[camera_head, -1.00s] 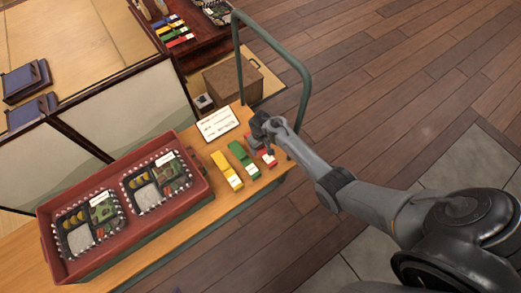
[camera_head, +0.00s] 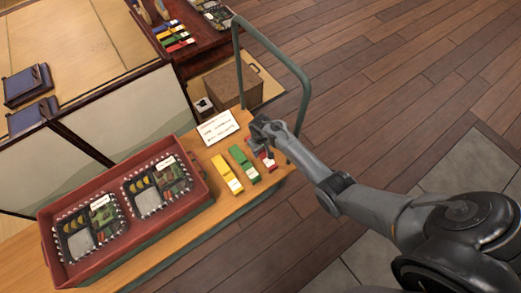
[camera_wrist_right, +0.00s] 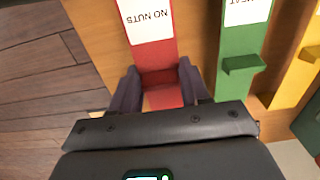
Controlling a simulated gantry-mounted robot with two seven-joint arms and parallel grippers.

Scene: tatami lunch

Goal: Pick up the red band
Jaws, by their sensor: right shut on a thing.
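The red band (camera_wrist_right: 152,55) lies flat on the wooden cart top, with a white label reading "NO NUTS". In the head view only part of the red band (camera_head: 269,162) shows beside my right gripper (camera_head: 261,143), which hides its far end. In the right wrist view my right gripper (camera_wrist_right: 162,90) has one dark finger on each side of the band's raised red part and is shut on it. The band seems to be still on the cart top. My left gripper is not in view.
A green band (camera_head: 243,163) and a yellow band (camera_head: 226,173) lie left of the red one. A sign (camera_head: 217,127) stands behind them. A red tray (camera_head: 128,229) holds two lunch boxes. The cart's green handle (camera_head: 303,95) rises close behind my right gripper.

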